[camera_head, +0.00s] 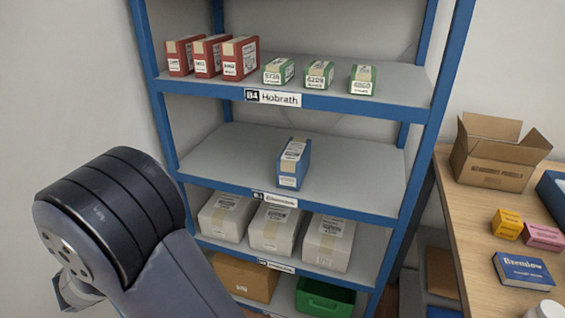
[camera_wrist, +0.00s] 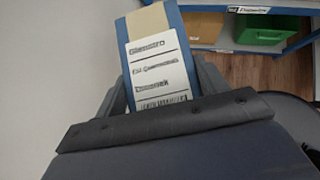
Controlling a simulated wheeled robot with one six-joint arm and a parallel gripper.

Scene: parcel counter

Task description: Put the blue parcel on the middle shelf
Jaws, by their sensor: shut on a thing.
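A blue parcel (camera_wrist: 157,60) with tan tape and a white printed label fills the top middle of the wrist view. My gripper (camera_wrist: 165,85) is shut on it, with dark fingers at both sides. In the head view my dark arm covers the lower left, and the held parcel is hidden there. A second blue parcel (camera_head: 293,163) stands alone on the shelf (camera_head: 230,150) below the Hobrath board, which looks like the middle shelf. My gripper is left of the rack and low, apart from that shelf.
Red and green parcels stand on the upper shelf (camera_head: 410,87). White parcels (camera_head: 272,228) fill much of the board below. A cardboard box (camera_head: 245,277) and green crate (camera_head: 323,299) are at the bottom. Blue uprights (camera_head: 433,130) bound the rack. The middle shelf has free room both sides.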

